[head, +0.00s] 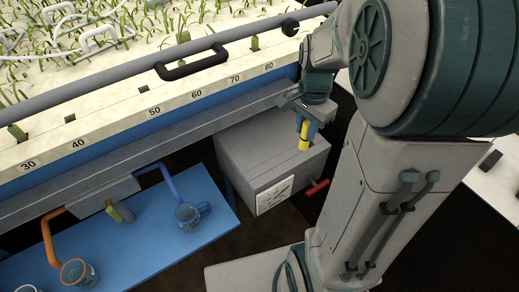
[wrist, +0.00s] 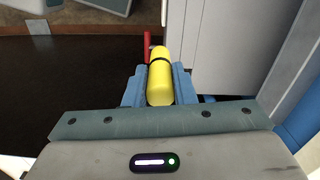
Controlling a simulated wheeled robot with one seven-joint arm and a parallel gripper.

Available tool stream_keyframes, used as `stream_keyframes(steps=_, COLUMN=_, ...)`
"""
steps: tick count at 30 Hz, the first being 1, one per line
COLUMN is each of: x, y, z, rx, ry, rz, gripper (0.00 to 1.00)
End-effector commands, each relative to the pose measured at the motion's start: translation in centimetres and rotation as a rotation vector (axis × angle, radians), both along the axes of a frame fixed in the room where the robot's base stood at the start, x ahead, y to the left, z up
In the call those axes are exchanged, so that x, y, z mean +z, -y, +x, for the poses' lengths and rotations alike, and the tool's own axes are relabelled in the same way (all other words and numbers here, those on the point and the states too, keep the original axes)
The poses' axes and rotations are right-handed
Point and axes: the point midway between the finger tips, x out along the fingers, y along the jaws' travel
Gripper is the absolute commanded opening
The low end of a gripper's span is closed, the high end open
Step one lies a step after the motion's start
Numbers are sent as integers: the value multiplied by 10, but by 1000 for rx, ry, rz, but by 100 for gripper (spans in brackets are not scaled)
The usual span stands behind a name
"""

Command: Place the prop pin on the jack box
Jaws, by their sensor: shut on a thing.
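The prop pin is a yellow cylinder with a dark band (head: 304,136). It also shows in the wrist view (wrist: 159,85), between the two blue fingers. My gripper (head: 307,124) is shut on the pin and points down over the right part of the jack box. The jack box (head: 246,153) is a grey box under the flume's edge, with a white label on its front and a red handle (head: 318,187) at its right. In the head view the pin overlaps the box's top. I cannot tell whether its lower end touches the box.
The flume's rail and numbered scale (head: 155,111) run just above and behind the box. A red part (wrist: 147,46) shows behind the pin in the wrist view.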

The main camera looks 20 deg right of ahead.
Motion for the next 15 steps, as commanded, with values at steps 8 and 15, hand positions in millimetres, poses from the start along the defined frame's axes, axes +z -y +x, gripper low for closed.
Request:
stream_keyframes(steps=8, x=-36, y=-56, z=25, rx=7, ry=-4, rz=0, gripper=0)
stream_keyframes(steps=15, x=-61, y=-92, z=42, rx=2, ry=-2, rz=0, gripper=0)
